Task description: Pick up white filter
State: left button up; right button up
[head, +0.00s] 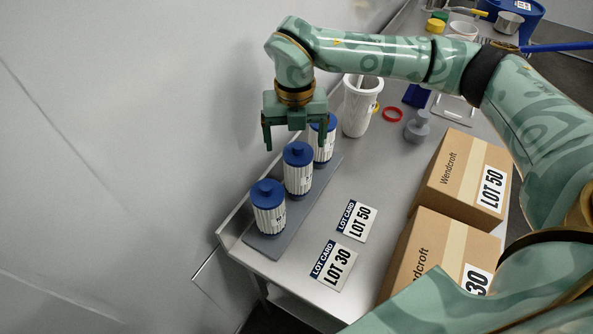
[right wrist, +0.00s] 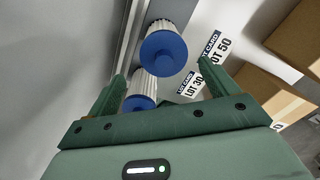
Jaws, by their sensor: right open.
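Three white pleated filters with blue caps stand upright in a row on a grey tray (head: 257,240): a near one (head: 269,220), a middle one (head: 298,180) and a far one (head: 322,152). My right gripper (head: 296,146) is open and empty, pointing down above the middle and far filters, and its near finger partly covers the far one. In the right wrist view, my open fingers (right wrist: 162,71) frame two blue-capped filters, one ahead (right wrist: 163,52) and one closer to the palm (right wrist: 137,104). My left gripper is not in view.
Two lot cards, LOT 50 (head: 357,221) and LOT 30 (head: 334,266), lie right of the tray. Two cardboard boxes (head: 462,180) (head: 432,250) stand further right. A white tub (head: 357,108), a red ring (head: 393,115) and a grey part (head: 417,127) are behind. A wall runs along the left.

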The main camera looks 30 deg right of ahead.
aim_at(298, 155)
jog(key=shift+s+f, duration=0.1)
jog(key=shift+f, duration=0.55)
jog(key=shift+d+f+b, duration=0.1)
jog(key=shift+f+b, duration=0.2)
jog(key=shift+f, duration=0.05)
jog(key=f, duration=0.1)
jog(key=f+b, duration=0.1)
jog(key=f, duration=0.1)
jog(key=f+b, duration=0.1)
jog(key=shift+w+d+f, duration=0.25)
jog(key=shift+d+f, duration=0.05)
jog(key=shift+d, duration=0.05)
jog(key=shift+r, duration=0.15)
jog(key=c, duration=1.5)
